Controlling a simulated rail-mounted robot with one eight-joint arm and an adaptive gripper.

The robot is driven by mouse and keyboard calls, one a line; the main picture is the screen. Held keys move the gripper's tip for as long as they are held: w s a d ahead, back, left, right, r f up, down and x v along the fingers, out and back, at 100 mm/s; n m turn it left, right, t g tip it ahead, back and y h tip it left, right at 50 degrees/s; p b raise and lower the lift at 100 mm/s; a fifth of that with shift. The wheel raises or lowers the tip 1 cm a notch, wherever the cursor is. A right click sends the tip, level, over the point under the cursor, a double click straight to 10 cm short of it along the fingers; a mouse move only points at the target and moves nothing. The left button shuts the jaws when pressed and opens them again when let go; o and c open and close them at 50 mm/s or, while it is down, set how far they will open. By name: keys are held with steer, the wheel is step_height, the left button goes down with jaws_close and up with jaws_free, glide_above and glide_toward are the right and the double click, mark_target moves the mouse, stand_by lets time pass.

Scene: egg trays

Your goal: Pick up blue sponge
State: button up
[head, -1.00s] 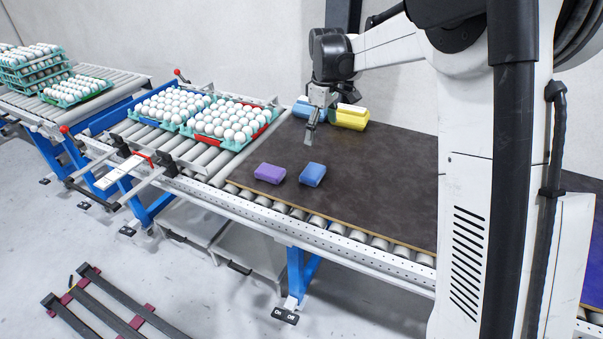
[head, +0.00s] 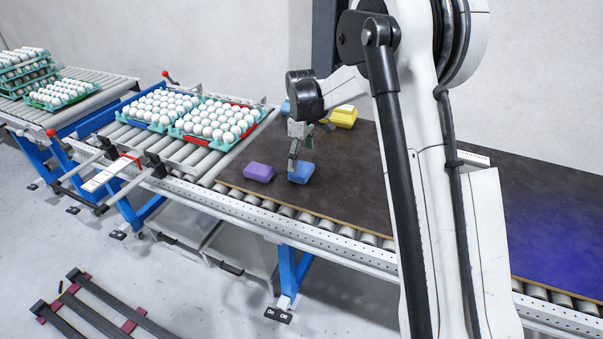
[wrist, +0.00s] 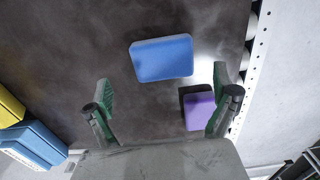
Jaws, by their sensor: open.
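The blue sponge (head: 301,173) lies flat on the dark board, to the right of a purple sponge (head: 259,172). My gripper (head: 294,162) points down close by the blue sponge and overlaps part of it in the head view. In the wrist view my gripper (wrist: 163,88) is open and empty, its green-padded fingers wide apart. There the blue sponge (wrist: 162,58) shows whole, ahead of the fingertips and roughly centred between them. The purple sponge (wrist: 198,112) shows nearer, beside the right finger. I cannot tell the gripper's exact height.
A yellow block (head: 343,117) and a partly hidden blue block (head: 286,107) stand at the board's back. Egg trays (head: 176,128) sit on rollers to the left. The dark board (head: 345,190) is clear to the right of the blue sponge.

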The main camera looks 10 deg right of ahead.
mark_target(301, 169)
steer(key=shift+s+f, duration=0.15)
steer(key=shift+f, duration=1.15)
steer(key=shift+s+f, duration=0.1)
steer(key=shift+f, duration=1.2)
steer(key=c, duration=1.4)
steer(key=shift+o, duration=0.2)
steer(key=shift+r, duration=0.1)
steer(key=shift+r, duration=0.5)
steer(key=r, duration=0.1)
steer(key=a+r, duration=0.1)
steer(key=r, duration=0.1)
steer(key=shift+s+a+r, duration=0.2)
steer(key=shift+s+r, duration=0.1)
steer(key=shift+r, duration=0.1)
steer(key=s+a+r, duration=0.4)
steer(key=a+r, duration=0.2)
steer(key=a, duration=0.3)
steer(key=shift+a, duration=0.2)
